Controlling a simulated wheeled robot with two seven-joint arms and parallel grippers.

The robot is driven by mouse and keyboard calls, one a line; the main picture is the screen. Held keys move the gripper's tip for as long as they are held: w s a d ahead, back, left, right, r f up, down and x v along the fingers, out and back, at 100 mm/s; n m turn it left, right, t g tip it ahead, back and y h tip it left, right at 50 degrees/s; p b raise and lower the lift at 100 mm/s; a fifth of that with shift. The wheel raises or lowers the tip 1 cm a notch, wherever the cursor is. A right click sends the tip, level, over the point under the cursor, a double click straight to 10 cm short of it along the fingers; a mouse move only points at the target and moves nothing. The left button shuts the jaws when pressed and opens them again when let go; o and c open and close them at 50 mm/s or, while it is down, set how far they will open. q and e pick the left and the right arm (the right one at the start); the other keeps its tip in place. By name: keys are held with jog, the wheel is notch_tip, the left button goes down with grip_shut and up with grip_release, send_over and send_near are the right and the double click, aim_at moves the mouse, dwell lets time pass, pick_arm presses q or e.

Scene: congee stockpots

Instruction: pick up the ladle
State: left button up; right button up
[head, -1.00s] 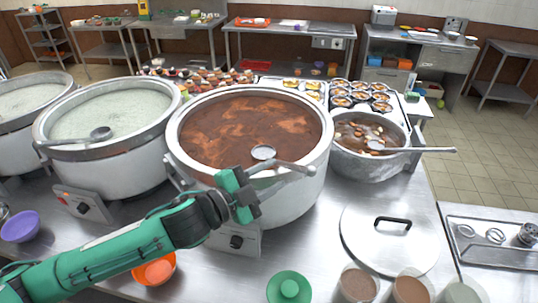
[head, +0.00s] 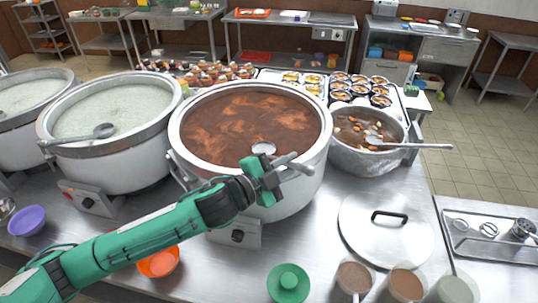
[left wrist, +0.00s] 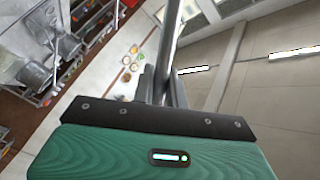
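The ladle (head: 264,148) rests in the large middle pot of brown congee (head: 235,118), its bowl near the front inner side. Its metal handle (head: 305,170) slants out over the front right rim. My left gripper (head: 277,172) is at this handle, in front of the rim, and covers part of it. In the left wrist view a metal rod (left wrist: 170,45) runs up between or just past my grey left fingertips (left wrist: 163,88). Whether the fingers press on it cannot be told. My right gripper is not in view.
Another pot of pale congee (head: 115,110) with its own ladle (head: 103,131) stands left. A smaller soup pot (head: 370,158) with a long handle stands right.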

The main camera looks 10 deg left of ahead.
pick_arm(q)
grip_shut()
dwell(1.3)
jog(key=shift+r, duration=0.1)
